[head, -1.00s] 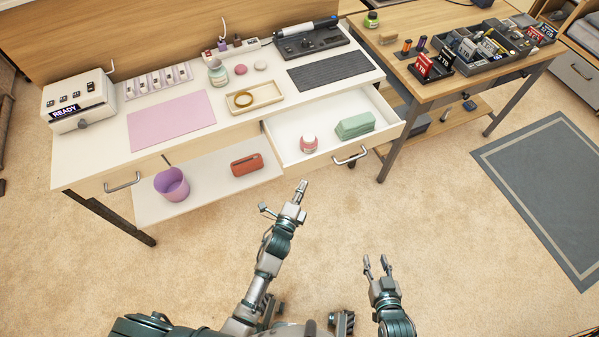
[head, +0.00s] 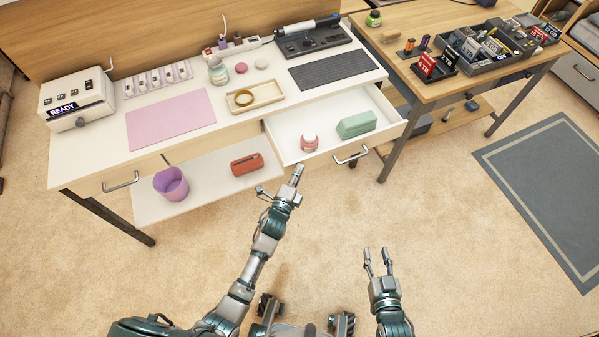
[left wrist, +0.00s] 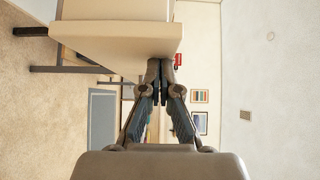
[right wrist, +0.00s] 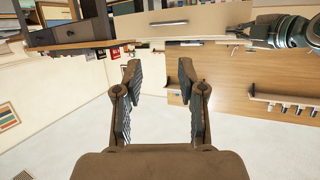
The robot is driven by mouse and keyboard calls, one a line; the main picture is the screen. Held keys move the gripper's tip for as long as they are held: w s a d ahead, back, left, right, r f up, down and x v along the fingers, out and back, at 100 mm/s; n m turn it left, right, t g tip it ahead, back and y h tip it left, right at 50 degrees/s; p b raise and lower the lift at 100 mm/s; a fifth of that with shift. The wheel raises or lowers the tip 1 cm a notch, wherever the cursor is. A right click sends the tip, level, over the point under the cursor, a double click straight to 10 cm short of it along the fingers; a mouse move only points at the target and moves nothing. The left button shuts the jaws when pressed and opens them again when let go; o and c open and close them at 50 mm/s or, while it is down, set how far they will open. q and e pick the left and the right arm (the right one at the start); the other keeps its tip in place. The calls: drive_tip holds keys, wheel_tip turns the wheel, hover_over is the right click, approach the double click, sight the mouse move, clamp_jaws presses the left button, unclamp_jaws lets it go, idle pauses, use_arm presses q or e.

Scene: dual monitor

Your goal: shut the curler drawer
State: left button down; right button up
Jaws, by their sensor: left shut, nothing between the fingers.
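The open drawer (head: 285,150) sticks out from the right half of the white desk, with a metal handle (head: 351,155) on its front. A pink and white jar (head: 309,143) and a green box (head: 356,124) are inside. My left gripper (head: 299,169) is shut and empty, near the left part of the drawer front; I cannot tell whether it touches. In the left wrist view its fingers (left wrist: 160,80) are together beside a pale panel (left wrist: 120,38). My right gripper (head: 378,256) is open and empty over the floor; its spread fingers show in the right wrist view (right wrist: 160,75).
A closed drawer with a handle (head: 120,181) is at the desk's left. A lower shelf (head: 210,191) holds a purple cup (head: 171,184) and a red case (head: 247,164). A wooden table (head: 425,80) stands right of the drawer. The floor in front is clear.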

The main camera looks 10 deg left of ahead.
use_arm(q)
drive_tip(key=w+a, duration=0.4)
drive_tip(key=w, duration=0.1)
drive_tip(key=shift+w+a, duration=0.15)
drive_tip(key=shift+w, duration=0.1)
drive_tip(key=b, duration=0.3)
hover_over(279, 143)
drive_tip(key=s+d, duration=0.1)
drive_tip(key=shift+s+f, duration=0.1)
drive_tip(key=shift+f, duration=0.1)
drive_tip(key=shift+w+a+r, duration=0.2)
drive_tip(key=shift+w+a, duration=0.25)
drive_tip(key=shift+w, duration=0.25)
use_arm(e)
wheel_tip(279, 143, up, 7)
drive_tip(key=w+a+t+y, duration=0.1)
drive_tip(key=t, duration=0.4)
drive_tip(key=shift+w+a+t+y, duration=0.2)
drive_tip(key=shift+a+t+y, duration=0.1)
drive_tip(key=shift+w, duration=0.15)
